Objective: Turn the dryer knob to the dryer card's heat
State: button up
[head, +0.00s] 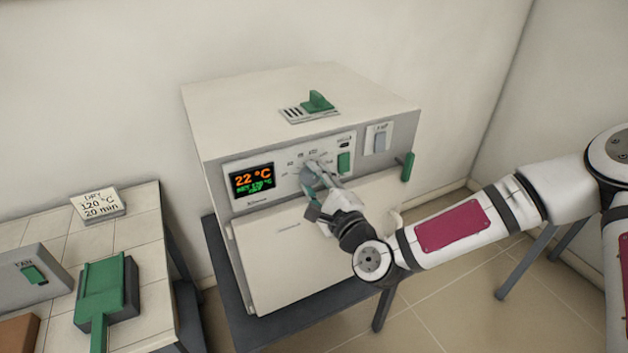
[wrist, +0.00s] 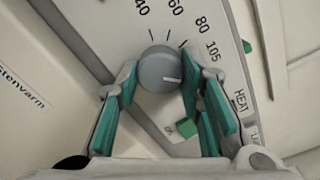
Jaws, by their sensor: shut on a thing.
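The dryer (head: 300,95) is a cream box with a front panel. Its display (head: 252,181) reads 22 °C in orange, with a smaller, blurred green line below. The round grey knob (wrist: 157,66) sits on the panel below dial marks 40, 60, 80 and 105. Its white pointer line faces right, past the 105 mark. My gripper (wrist: 160,82) is shut on the knob, with one green-padded finger on each side. In the head view my gripper (head: 319,180) partly covers the knob and dial. The dryer card (head: 98,204) reads DRY, 120 °C, 20 min.
The dryer door (head: 275,262) is closed below the panel. A FAN box (head: 32,273) and a green-topped tool (head: 103,285) sit on the left bench.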

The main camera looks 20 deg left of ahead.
jog(key=shift+m, duration=0.3)
jog(key=o, duration=1.2)
jog(key=shift+c, duration=0.2)
jog(key=shift+d, duration=0.1)
jog(key=v, duration=0.7)
jog(key=shift+s, duration=0.2)
jog(key=shift+d, duration=0.1)
jog(key=shift+f, duration=0.1)
